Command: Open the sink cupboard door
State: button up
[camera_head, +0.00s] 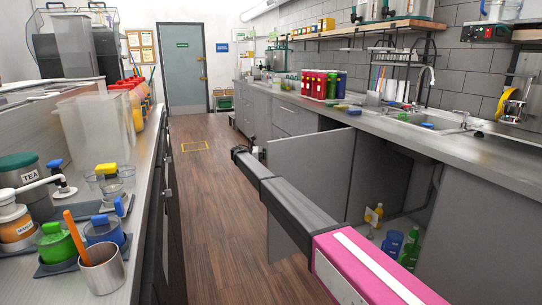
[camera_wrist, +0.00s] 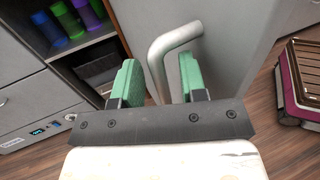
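The sink cupboard door (camera_head: 308,170) is a plain grey panel. It stands swung out into the aisle, with the cupboard interior (camera_head: 385,180) showing to its right. In the wrist view the door (camera_wrist: 235,50) fills the upper middle, and its bent metal bar handle (camera_wrist: 172,42) runs down between the green finger pads. My gripper (camera_wrist: 160,82) is open around the handle, with gaps visible beside the bar. In the head view my arm crosses in front of the door, and my gripper (camera_head: 257,152) is small at the door's left edge, its fingers unclear.
Bottles (camera_head: 393,243) stand inside the cupboard. The sink (camera_head: 437,121) and tap (camera_head: 425,85) are on the counter above. A left counter (camera_head: 140,235) carries pumps, jugs and a metal cup. The wooden floor (camera_head: 215,220) between the counters is clear.

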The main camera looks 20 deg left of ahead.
jog(key=v, duration=1)
jog(key=shift+a, duration=0.1)
jog(key=shift+s, duration=0.1)
